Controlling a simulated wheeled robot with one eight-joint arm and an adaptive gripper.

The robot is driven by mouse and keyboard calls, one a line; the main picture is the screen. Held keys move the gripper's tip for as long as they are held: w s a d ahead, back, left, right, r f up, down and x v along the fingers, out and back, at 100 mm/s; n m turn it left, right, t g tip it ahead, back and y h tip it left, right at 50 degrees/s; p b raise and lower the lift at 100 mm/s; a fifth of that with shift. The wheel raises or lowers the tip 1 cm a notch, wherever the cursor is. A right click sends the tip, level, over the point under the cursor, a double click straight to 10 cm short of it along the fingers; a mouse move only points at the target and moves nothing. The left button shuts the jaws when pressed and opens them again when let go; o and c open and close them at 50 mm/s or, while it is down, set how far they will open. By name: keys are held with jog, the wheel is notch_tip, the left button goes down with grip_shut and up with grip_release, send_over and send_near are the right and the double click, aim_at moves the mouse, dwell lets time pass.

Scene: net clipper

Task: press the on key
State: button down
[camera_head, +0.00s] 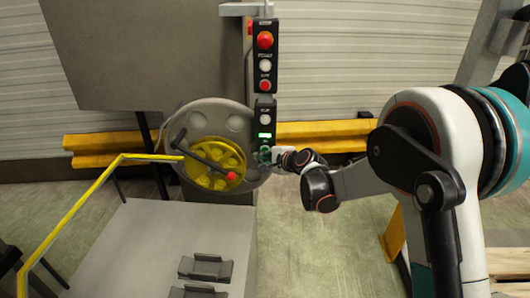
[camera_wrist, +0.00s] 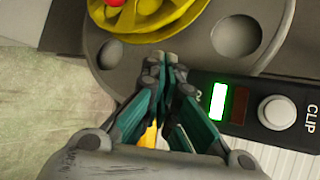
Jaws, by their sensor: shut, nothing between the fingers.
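A green lit rectangle (camera_wrist: 218,101), which looks like the on key, sits on the black control panel (camera_head: 265,60). It also glows in the head view (camera_head: 264,135). A dark red rectangle (camera_wrist: 240,105) is beside it, then a white button (camera_wrist: 277,112) marked CLIP. My gripper (camera_wrist: 164,66) is shut and empty. In the wrist view its fingertips are left of and above the green rectangle, over the grey disc's edge. In the head view my gripper (camera_head: 272,154) is just below the green light, at the panel's lower end. Whether it touches anything cannot be told.
Above on the panel are a red mushroom button (camera_head: 265,40), a white button (camera_head: 265,66) and a red button (camera_head: 265,85). A grey disc (camera_head: 215,112) with a yellow wheel (camera_head: 213,165) stands to the left. A yellow rail (camera_head: 325,135) runs behind.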

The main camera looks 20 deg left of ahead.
jog(key=shift+s, duration=0.1)
jog(key=s, duration=0.2)
jog(key=s+d, duration=0.1)
jog(key=s, duration=0.1)
jog(key=shift+s+d+b, duration=0.1)
jog(key=shift+s+b, duration=0.2)
jog(key=shift+s, duration=0.05)
dwell(0.6)
